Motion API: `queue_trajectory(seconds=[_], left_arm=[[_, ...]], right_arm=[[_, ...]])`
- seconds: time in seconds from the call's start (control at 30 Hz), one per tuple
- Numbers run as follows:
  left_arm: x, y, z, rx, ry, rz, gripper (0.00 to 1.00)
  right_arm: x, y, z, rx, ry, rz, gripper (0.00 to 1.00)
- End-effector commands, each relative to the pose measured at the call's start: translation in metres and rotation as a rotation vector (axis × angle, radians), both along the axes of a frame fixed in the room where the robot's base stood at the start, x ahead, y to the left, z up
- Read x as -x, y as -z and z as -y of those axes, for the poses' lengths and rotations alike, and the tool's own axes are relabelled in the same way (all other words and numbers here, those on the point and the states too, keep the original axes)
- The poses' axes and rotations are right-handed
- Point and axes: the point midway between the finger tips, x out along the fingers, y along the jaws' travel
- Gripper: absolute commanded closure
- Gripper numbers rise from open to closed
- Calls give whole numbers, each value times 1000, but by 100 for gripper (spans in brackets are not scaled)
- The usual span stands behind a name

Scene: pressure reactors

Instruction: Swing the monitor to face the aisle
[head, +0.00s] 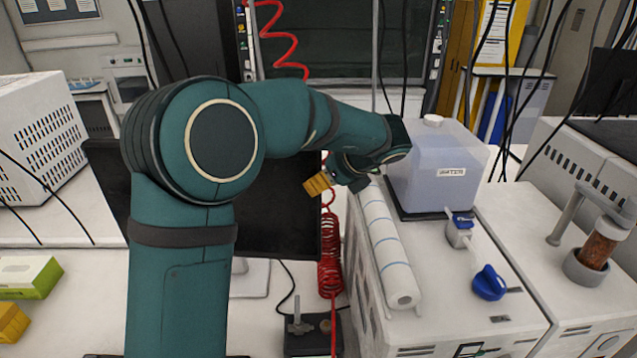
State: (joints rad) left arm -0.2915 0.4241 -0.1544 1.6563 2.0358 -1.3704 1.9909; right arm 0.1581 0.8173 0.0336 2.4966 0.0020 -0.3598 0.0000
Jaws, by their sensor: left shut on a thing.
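The monitor (283,222) is a black panel on a light stand (250,280), standing behind my left arm. The arm covers much of its middle; its left part and right edge show. My left gripper (319,184), with yellow fingertips, is at the monitor's right edge, in its upper part, and is shut on it. The far finger is hidden, so the exact contact does not show. My right gripper is not in view.
Right of the monitor are a red coiled hose (330,262), a white roll (390,245) and a translucent water container (437,170) on white equipment. A dark-based device (313,335) stands in front. A green-white box (28,277) lies left.

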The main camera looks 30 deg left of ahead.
Motion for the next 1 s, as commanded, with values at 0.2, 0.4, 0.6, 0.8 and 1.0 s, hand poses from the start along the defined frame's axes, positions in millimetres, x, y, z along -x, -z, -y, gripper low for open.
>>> queue_trajectory(seconds=[0.2, 0.4, 0.6, 0.8, 1.0], left_arm=[[-16, 1, -10, -5, -9, -7, 100], [-25, 1, -14, -7, -13, -8, 100], [-27, 2, -16, -8, -16, -7, 100], [-27, 1, -16, -8, -17, -7, 100], [-27, 1, -15, -6, -15, -7, 38]], right_arm=[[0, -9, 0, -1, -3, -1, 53], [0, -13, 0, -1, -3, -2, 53], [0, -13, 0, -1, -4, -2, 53], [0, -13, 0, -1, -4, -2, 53], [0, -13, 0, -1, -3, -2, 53]])
